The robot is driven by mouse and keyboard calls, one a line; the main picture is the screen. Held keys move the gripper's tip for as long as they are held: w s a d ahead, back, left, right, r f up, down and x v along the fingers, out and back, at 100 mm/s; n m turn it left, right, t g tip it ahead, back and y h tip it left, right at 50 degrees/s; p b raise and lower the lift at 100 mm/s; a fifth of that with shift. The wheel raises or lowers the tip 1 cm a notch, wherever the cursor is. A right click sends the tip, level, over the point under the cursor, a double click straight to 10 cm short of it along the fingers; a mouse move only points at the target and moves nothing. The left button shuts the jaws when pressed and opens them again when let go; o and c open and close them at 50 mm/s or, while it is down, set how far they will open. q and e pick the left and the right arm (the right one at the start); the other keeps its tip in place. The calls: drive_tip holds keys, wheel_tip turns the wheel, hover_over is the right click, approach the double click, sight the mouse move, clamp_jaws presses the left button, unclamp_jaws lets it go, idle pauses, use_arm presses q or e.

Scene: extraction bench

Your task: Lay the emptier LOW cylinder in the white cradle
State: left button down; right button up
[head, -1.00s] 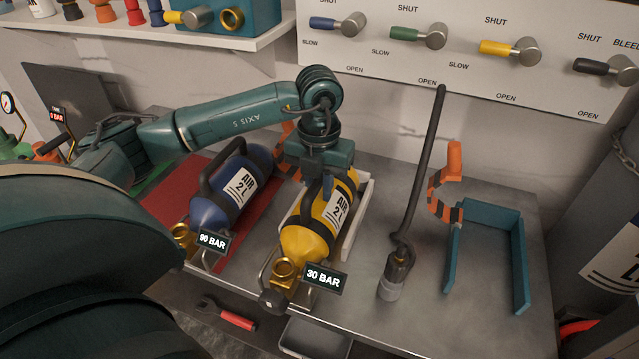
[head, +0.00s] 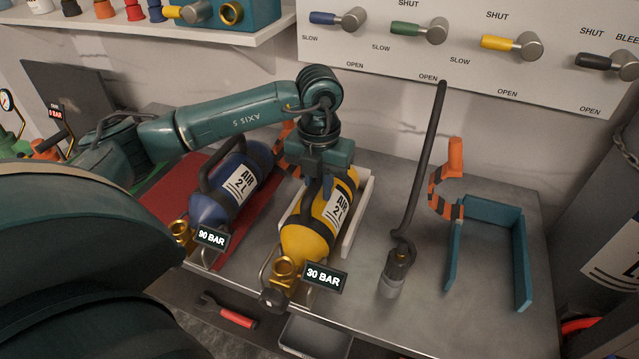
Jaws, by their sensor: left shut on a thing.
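The yellow cylinder (head: 304,240), labelled AIR 2L with a 30 BAR display (head: 325,278), lies in the white cradle (head: 358,214). Its brass valve points toward the front edge of the bench. My left gripper (head: 322,180) is above the yellow cylinder, shut on it near its upper middle; its fingertips are partly hidden. The blue cylinder (head: 212,208), with a 90 BAR display (head: 211,237), lies to the left on the red mat (head: 248,222). My right gripper is out of view.
A dark hose with a metal fitting (head: 391,283) stands right of the yellow cylinder. A teal cradle (head: 490,207) with an orange clamp (head: 446,200) is further right and empty. A panel of valve levers (head: 420,28) is on the wall. A red-handled wrench (head: 236,317) lies below.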

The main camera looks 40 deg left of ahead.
use_arm(q)
drive_tip(key=shift+w+r, duration=0.1)
idle(0.3)
drive_tip(key=c, duration=1.3)
unclamp_jaws()
drive_tip(key=shift+o, duration=0.2)
drive_tip(key=shift+s+f, duration=0.2)
drive_tip(key=shift+f, duration=0.15)
wheel_tip(320, 180, up, 14)
drive_tip(key=shift+f, duration=0.15)
drive_tip(key=shift+w, duration=0.1)
